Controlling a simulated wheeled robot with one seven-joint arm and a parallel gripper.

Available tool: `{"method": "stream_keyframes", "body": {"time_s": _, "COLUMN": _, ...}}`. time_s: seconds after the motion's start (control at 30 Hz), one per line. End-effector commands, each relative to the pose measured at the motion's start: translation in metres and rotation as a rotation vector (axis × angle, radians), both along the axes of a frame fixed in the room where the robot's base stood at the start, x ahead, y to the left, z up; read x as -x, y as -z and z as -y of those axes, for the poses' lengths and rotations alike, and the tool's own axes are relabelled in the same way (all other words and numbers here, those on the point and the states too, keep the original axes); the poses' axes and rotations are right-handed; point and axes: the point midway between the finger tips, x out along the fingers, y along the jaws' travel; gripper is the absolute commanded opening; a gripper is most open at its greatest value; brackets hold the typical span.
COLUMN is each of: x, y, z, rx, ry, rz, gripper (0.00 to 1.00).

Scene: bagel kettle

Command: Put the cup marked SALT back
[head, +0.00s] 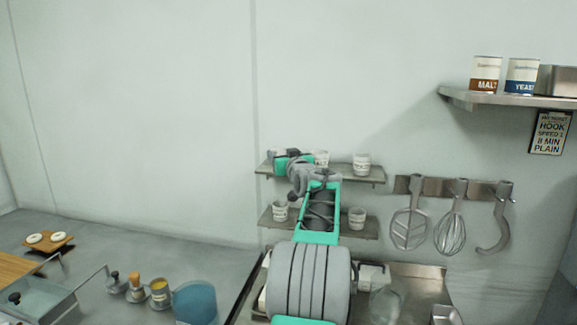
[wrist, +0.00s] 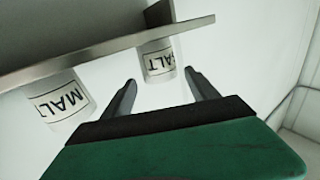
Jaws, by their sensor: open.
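In the wrist view my gripper (wrist: 160,79) is open, its two fingers spread either side of a small white cup (wrist: 157,58). That label reads "ALT"; its first letter is unclear, so I cannot tell SALT from MALT. The cup appears beyond the fingertips, with no visible contact. A second white cup (wrist: 60,104), marked MALT, is at the left.
White cups stand on the upper shelf (head: 361,164) and the lower shelf (head: 357,218). Utensils hang on a rack (head: 429,187) to the right. A high shelf (head: 500,98) holds MALT and YEAST tins. Below left are a blue container (head: 195,303) and small jars.

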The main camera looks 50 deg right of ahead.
Motion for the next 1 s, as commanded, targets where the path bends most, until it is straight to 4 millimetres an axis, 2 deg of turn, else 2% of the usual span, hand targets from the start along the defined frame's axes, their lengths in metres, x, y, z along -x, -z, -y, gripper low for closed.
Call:
{"method": "stream_keyframes", "body": {"time_s": 0.03, "x": 0.013, "y": 0.005, "z": -0.008, "rx": 0.003, "ry": 0.003, "rz": 0.001, "gripper": 0.68}}
{"method": "stream_keyframes", "body": {"time_s": 0.2, "x": 0.046, "y": 0.005, "z": -0.034, "rx": 0.002, "ry": 0.002, "rz": 0.001, "gripper": 0.68}}
{"method": "stream_keyframes", "body": {"time_s": 0.33, "x": 0.063, "y": 0.003, "z": -0.046, "rx": 0.001, "ry": 0.001, "rz": 0.0, "gripper": 0.68}}
{"method": "stream_keyframes", "body": {"time_s": 0.5, "x": 0.066, "y": 0.002, "z": -0.053, "rx": -0.002, "ry": -0.003, "rz": -0.002, "gripper": 0.68}}
{"method": "stream_keyframes", "body": {"time_s": 0.57, "x": 0.057, "y": 0.005, "z": -0.064, "rx": -0.015, "ry": -0.017, "rz": -0.016, "gripper": 0.68}}
{"method": "stream_keyframes", "body": {"time_s": 0.6, "x": 0.046, "y": 0.01, "z": -0.079, "rx": -0.029, "ry": -0.037, "rz": -0.036, "gripper": 0.68}}
{"method": "stream_keyframes", "body": {"time_s": 0.67, "x": 0.022, "y": 0.024, "z": -0.115, "rx": -0.068, "ry": -0.079, "rz": -0.086, "gripper": 0.68}}
{"method": "stream_keyframes", "body": {"time_s": 0.77, "x": -0.017, "y": 0.063, "z": -0.207, "rx": -0.155, "ry": -0.177, "rz": -0.22, "gripper": 0.68}}
{"method": "stream_keyframes", "body": {"time_s": 0.8, "x": -0.027, "y": 0.082, "z": -0.251, "rx": -0.192, "ry": -0.22, "rz": -0.286, "gripper": 0.68}}
{"method": "stream_keyframes", "body": {"time_s": 0.87, "x": -0.031, "y": 0.112, "z": -0.315, "rx": -0.242, "ry": -0.28, "rz": -0.391, "gripper": 0.68}}
{"method": "stream_keyframes", "body": {"time_s": 0.9, "x": -0.027, "y": 0.132, "z": -0.358, "rx": -0.27, "ry": -0.32, "rz": -0.463, "gripper": 0.68}}
{"method": "stream_keyframes", "body": {"time_s": 0.97, "x": -0.013, "y": 0.165, "z": -0.419, "rx": -0.309, "ry": -0.376, "rz": -0.578, "gripper": 0.68}}
{"method": "stream_keyframes", "body": {"time_s": 1.0, "x": 0.003, "y": 0.186, "z": -0.458, "rx": -0.33, "ry": -0.413, "rz": -0.659, "gripper": 0.68}}
